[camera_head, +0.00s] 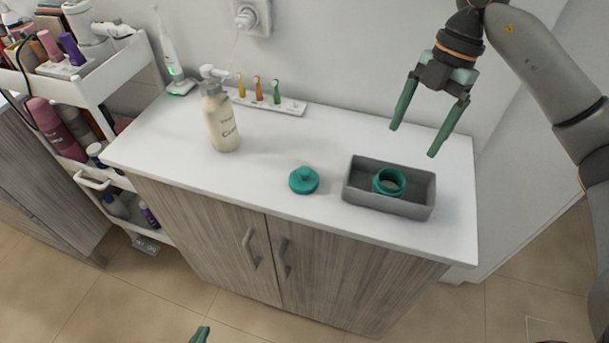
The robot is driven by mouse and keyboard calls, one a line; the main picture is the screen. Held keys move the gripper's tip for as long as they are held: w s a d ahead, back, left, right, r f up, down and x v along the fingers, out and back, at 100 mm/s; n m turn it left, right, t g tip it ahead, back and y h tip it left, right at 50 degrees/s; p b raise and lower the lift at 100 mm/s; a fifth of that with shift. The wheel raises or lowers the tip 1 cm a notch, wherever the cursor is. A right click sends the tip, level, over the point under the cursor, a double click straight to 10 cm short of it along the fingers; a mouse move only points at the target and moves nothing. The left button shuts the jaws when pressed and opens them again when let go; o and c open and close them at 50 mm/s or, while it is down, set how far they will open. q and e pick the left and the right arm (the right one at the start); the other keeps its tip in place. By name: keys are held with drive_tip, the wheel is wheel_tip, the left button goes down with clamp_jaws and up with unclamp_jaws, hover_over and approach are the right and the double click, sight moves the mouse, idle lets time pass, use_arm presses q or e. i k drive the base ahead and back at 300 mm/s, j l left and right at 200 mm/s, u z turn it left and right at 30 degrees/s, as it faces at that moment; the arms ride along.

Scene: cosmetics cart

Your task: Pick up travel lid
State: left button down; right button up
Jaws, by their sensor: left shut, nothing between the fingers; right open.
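The travel lid, a round teal lid with a knob on top (303,181), lies on the white countertop, left of a grey tray. An open teal round jar or ring (389,182) sits inside the grey tray (420,211). My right gripper (413,141) is open and empty, raised over the back right of the counter, above and behind the tray. Only the teal fingertip end of my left gripper (200,335) shows at the bottom edge, shut, low in front of the cabinet and well apart from the lid. The rest of it is out of frame.
A cream pump bottle (221,120) stands left of the lid. Behind it are a white holder (290,106) with several small coloured items and an electric toothbrush (174,65). A white cart (95,85) stands at left. The counter around the lid is clear.

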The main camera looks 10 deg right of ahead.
sight(303, 180)
drive_tip(key=i+j+z, duration=0.2)
drive_tip(key=j, duration=0.25)
drive_tip(key=i+j+z, duration=0.2)
drive_tip(key=j, duration=0.3)
drive_tip(key=j+z, duration=0.2)
drive_tip(key=j, duration=0.3)
